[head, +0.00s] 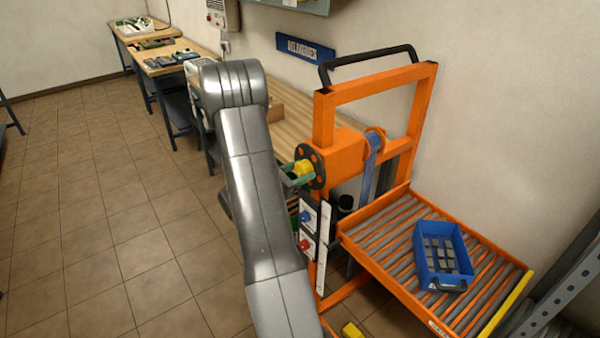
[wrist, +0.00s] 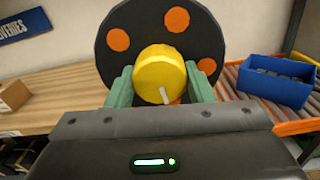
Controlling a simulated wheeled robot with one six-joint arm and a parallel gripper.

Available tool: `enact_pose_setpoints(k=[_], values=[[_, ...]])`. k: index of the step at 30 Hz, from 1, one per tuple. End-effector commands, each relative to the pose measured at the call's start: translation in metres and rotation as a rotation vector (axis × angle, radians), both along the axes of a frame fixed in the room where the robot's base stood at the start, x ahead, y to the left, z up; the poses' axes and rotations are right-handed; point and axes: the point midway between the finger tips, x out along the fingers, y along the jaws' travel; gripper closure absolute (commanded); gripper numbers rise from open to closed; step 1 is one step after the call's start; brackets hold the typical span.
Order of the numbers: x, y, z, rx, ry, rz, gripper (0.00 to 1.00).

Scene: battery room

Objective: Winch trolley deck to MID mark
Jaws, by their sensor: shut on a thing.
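The orange winch trolley (head: 345,157) stands right of centre in the head view. Its deck (head: 380,258) is a bed of grey rollers in an orange frame. A black winch wheel with orange spots (head: 314,158) is on its near side and fills the top of the wrist view (wrist: 110,45). My gripper (wrist: 160,88) has its green fingers shut on the yellow winch knob (wrist: 163,70), one on each side. In the head view the knob (head: 302,167) is partly covered by the fingers. No MID mark can be made out.
A blue bin (head: 424,265) with several grey blocks sits on the deck. A panel with blue and red knobs (head: 308,228) is on the trolley below the wheel. Wooden benches (head: 163,62) line the wall. Grey shelving (head: 575,280) stands at right. The tiled floor (head: 90,220) at left is clear.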

Motion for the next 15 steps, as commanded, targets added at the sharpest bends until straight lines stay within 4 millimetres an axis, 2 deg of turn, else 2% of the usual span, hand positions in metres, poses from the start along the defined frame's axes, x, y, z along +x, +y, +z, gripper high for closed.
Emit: enact_pose_setpoints(k=[15], values=[[-0.0004, -0.0003, 0.0012, -0.211, 0.289, 0.000, 0.75]])
